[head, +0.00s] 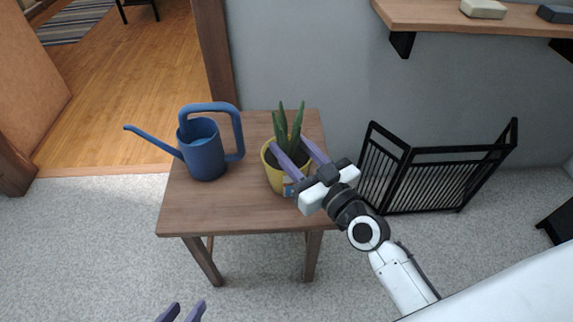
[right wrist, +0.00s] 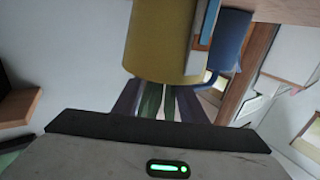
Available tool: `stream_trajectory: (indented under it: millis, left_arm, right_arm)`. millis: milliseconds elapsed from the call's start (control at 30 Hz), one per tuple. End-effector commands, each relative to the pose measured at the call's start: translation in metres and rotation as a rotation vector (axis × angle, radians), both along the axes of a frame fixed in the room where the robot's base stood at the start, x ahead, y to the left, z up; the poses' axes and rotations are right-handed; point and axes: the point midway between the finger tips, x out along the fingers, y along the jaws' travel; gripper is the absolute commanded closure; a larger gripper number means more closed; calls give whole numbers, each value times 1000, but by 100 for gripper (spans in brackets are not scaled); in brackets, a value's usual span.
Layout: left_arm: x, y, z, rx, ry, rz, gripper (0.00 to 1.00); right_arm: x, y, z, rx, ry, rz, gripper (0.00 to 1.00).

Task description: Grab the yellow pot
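The yellow pot (head: 272,180) stands upright on the wooden side table (head: 230,217) and holds a spiky green plant (head: 283,124). My right gripper (head: 289,142) reaches over the pot from the right with its two purple fingers spread apart. In the right wrist view the yellow pot (right wrist: 165,40) fills the upper middle, and green leaves show between the fingers. The pot hides the fingertips there, so I cannot tell whether they touch it. My left gripper (head: 185,309) shows at the bottom edge, with its fingers apart and empty, away from the table.
A blue watering can (head: 205,158) stands left of the pot on the same table. A black folding screen (head: 440,165) stands on the carpet to the right. A wooden wall shelf (head: 450,17) is at the upper right. Carpet in front of the table is clear.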

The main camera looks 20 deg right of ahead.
Motion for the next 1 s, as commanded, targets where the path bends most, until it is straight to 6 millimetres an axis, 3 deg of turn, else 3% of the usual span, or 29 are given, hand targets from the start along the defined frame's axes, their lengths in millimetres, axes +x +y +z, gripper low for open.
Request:
stream_trajectory:
  millis: [300, 633, 867, 1000]
  left_arm:
    - [2, -6, -7, 5, 24, -32, 65]
    - [2, -6, -7, 6, 28, -35, 65]
    - [2, -6, -7, 5, 27, -34, 65]
    - [2, -6, -7, 6, 27, -34, 65]
  right_arm:
    - [42, 12, -6, 2, 0, -1, 62]
    - [49, 14, -6, 0, 2, 1, 62]
    - [49, 14, -6, 0, 2, 1, 99]
    - [49, 14, -6, 0, 2, 0, 100]
